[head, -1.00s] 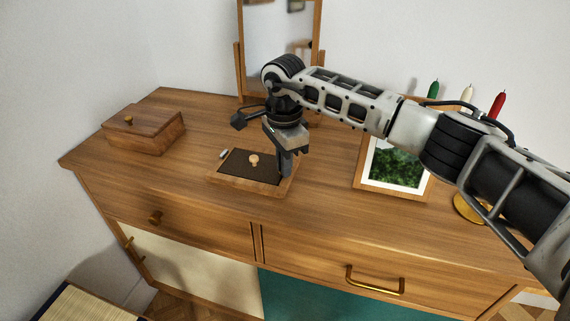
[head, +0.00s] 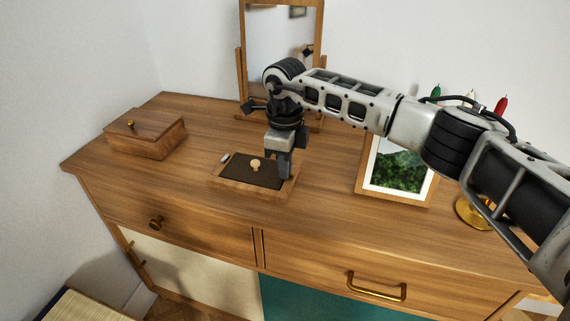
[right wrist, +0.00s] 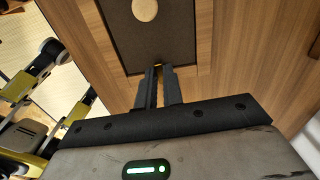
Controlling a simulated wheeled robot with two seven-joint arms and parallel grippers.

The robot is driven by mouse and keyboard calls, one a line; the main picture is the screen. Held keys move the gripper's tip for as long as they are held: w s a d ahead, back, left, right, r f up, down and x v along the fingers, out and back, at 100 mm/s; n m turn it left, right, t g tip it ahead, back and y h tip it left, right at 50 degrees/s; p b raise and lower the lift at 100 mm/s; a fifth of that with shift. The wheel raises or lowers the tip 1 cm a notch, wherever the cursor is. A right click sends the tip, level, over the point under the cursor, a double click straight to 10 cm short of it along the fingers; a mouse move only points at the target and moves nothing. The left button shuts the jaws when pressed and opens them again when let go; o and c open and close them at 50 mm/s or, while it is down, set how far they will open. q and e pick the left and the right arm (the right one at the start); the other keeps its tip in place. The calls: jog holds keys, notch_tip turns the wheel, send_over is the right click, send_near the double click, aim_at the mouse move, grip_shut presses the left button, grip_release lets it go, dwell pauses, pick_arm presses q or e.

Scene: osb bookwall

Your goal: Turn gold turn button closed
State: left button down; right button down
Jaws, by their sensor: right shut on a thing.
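A small wooden frame with a dark panel (head: 240,172) lies on the dresser top, with a round pale knob (head: 255,164) on the panel. In the right wrist view the panel (right wrist: 120,35) and knob (right wrist: 145,9) are ahead of the fingers. My right gripper (head: 285,172) points down at the frame's right edge. In the right wrist view its fingers (right wrist: 159,70) are shut on the gold turn button (right wrist: 158,65), of which only a tiny gold bit shows between the tips. The button's angle is hidden.
A lidded wooden box (head: 146,137) stands at the left. A mirror (head: 282,50) stands behind my right gripper. A picture frame (head: 398,168) and candles on a gold base (head: 472,212) are at the right, near my right arm. The front of the dresser top is clear.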

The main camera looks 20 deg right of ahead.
dwell(0.4)
jog(key=c, duration=1.5)
grip_release()
notch_tip(320, 180, up, 16)
